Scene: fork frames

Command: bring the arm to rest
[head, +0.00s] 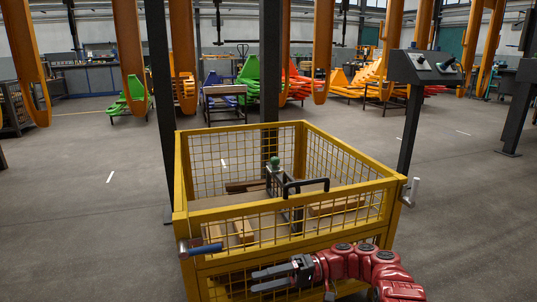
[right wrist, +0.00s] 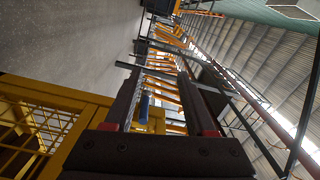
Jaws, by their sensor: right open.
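My right arm (head: 365,265) is red and comes in from the lower right of the head view. Its gripper (head: 254,280) points left in front of the near side of a yellow mesh crate (head: 290,207). The jaws are apart with nothing between them. In the right wrist view the two dark fingers of the right gripper (right wrist: 160,85) stand apart, and part of the yellow crate (right wrist: 50,90) shows at the left. I cannot tell whether the arm touches the crate's near side. My left gripper is not in view.
The crate holds wooden blocks (head: 243,231) and a green-topped device (head: 274,163). A blue handle (head: 205,249) sticks out at its front left corner. A control box (head: 424,67) on a post stands to the right. Grey floor (head: 80,220) is clear on the left.

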